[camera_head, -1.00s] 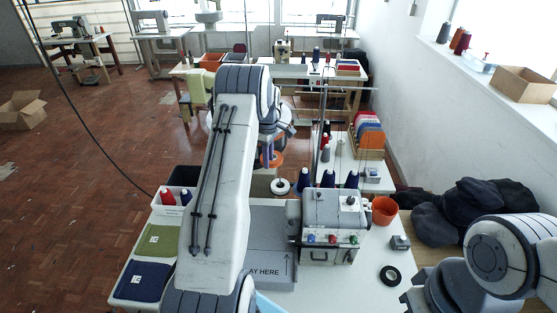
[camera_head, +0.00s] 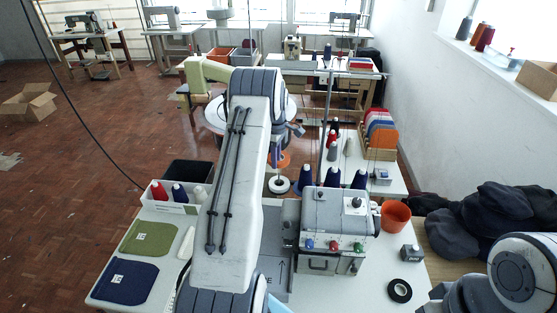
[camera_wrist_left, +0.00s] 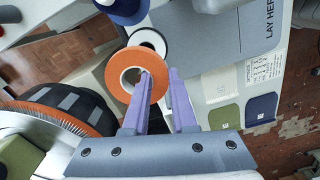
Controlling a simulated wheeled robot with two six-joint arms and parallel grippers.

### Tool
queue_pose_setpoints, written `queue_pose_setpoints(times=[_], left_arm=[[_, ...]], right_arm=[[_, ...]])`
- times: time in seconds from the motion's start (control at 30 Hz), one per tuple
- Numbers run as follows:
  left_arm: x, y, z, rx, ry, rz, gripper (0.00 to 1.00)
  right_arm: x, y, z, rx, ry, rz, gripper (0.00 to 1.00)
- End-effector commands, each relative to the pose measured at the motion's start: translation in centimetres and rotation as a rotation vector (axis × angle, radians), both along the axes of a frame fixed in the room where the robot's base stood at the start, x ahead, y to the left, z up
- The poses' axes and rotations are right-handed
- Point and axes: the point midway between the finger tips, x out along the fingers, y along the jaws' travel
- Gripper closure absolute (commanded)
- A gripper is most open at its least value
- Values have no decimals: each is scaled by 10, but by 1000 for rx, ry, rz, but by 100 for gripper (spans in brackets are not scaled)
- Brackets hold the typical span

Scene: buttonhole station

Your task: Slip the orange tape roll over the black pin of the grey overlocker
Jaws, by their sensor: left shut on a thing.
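The orange tape roll (camera_wrist_left: 126,86) is a flat ring, held at the fingertips of my left gripper (camera_wrist_left: 160,74). The fingers pinch its rim, one at the hole and one outside. In the head view the roll (camera_head: 284,160) shows partly, behind my left arm and above a white disc with a dark centre (camera_head: 279,185). That disc also shows in the left wrist view (camera_wrist_left: 147,37), partly behind the roll. The grey overlocker (camera_head: 334,213) stands on the table, right of my left arm. I cannot clearly make out its black pin. My right gripper is out of view.
Dark blue thread cones (camera_head: 333,178) stand behind the overlocker. An orange cup (camera_head: 396,215) and a black tape roll (camera_head: 399,290) are to its right. A white bin of cones (camera_head: 172,197) and green (camera_head: 150,238) and blue (camera_head: 124,281) cloths lie on the left.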

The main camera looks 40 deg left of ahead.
Motion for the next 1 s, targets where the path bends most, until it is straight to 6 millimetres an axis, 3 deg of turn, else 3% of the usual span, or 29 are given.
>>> queue_pose_setpoints(times=[1.0], left_arm=[[1, -3, -72, -2, 2, -5, 100]], right_arm=[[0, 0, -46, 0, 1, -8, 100]])
